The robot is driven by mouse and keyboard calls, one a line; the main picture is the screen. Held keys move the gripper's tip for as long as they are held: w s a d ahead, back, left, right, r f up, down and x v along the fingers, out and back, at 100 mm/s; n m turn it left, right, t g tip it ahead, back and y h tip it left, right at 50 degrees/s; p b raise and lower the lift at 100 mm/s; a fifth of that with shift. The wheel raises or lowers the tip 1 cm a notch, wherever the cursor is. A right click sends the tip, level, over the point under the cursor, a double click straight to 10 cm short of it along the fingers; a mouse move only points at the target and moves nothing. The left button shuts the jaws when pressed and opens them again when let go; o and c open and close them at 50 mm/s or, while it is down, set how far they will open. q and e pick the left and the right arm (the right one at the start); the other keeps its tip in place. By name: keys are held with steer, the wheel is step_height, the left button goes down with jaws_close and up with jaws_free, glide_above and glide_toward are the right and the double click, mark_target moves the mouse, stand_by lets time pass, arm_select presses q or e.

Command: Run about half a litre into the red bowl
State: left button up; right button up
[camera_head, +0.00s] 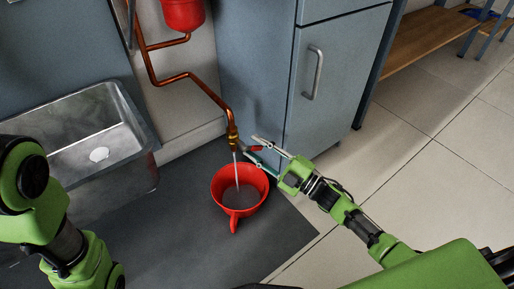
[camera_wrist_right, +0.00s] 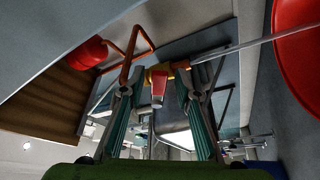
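The red bowl (camera_head: 217,185), with a handle toward me, stands upright on the dark mat below the brass tap (camera_head: 233,134). A thin stream of water (camera_head: 236,170) runs from the tap into it. Its bottom looks grey and wet; I cannot tell the exact level. The bowl's edge also shows in the right wrist view (camera_wrist_right: 300,60). My right gripper (camera_head: 256,144) is open at the tap. In the wrist view its fingers stand either side of the red lever (camera_wrist_right: 158,88), with gaps showing. My left gripper is out of view.
A steel sink (camera_head: 85,150) is at the left. A copper pipe (camera_head: 190,77) runs down from a red vessel (camera_head: 183,12) to the tap. A grey cabinet (camera_head: 335,85) stands behind the right gripper. The mat (camera_head: 185,245) has free room around the bowl.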

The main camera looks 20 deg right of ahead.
steer(key=shift+d, duration=0.1)
steer(key=v, duration=1.2)
stand_by(6.7)
